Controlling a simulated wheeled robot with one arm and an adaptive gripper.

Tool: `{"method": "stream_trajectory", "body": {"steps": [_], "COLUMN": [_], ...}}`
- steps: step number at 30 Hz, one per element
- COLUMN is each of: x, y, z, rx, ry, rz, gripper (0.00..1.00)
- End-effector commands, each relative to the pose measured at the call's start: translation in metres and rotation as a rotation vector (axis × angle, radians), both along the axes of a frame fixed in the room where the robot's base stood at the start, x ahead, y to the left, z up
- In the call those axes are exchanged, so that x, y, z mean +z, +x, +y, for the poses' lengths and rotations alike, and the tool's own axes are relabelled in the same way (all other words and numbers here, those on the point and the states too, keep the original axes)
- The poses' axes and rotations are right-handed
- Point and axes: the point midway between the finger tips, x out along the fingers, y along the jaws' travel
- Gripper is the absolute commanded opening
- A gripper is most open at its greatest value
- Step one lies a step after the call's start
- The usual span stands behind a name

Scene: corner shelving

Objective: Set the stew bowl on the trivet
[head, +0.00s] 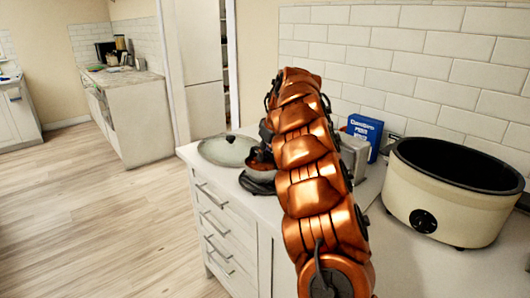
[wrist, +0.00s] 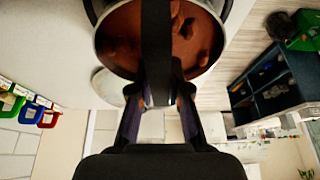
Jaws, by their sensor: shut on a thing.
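The stew bowl (wrist: 118,42) fills the top of the wrist view, with reddish-brown chunky stew inside and a pale rim. My gripper (wrist: 158,92) is shut on the bowl at its near side; a dark bar crosses the middle of the bowl in this view. In the head view, part of the bowl (head: 261,160) shows as a reddish patch left of my copper arm, above the counter. A dark, flat round thing (head: 258,186) shows just under it; it may be the trivet, but my arm hides much of it. I cannot tell whether the bowl touches it.
A glass lid (head: 227,150) lies on the counter to the left. A cream slow cooker (head: 444,200) stands at the right. A blue box (head: 366,133) and a grey appliance (head: 354,155) stand behind my arm. The counter's front edge is close to the bowl.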

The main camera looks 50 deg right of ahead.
Motion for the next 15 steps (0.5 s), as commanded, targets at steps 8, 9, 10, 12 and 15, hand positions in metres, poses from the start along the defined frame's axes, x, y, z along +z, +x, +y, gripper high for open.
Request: {"method": "stream_trajectory", "body": {"steps": [8, 9, 10, 12, 15], "x": [-0.0007, -0.0007, -0.0008, -0.0008, -0.0009], "y": [0.0004, 0.0003, 0.0004, 0.0004, 0.0003], "z": [0.0003, 0.0003, 0.0003, 0.0003, 0.0002], "rx": [0.001, 0.001, 0.001, 0.001, 0.001], "ry": [0.001, 0.001, 0.001, 0.001, 0.001], "rz": [0.0, 0.0, 0.0, 0.0, 0.0], "gripper": [0.32, 0.37, 0.4, 0.42, 0.42]}}
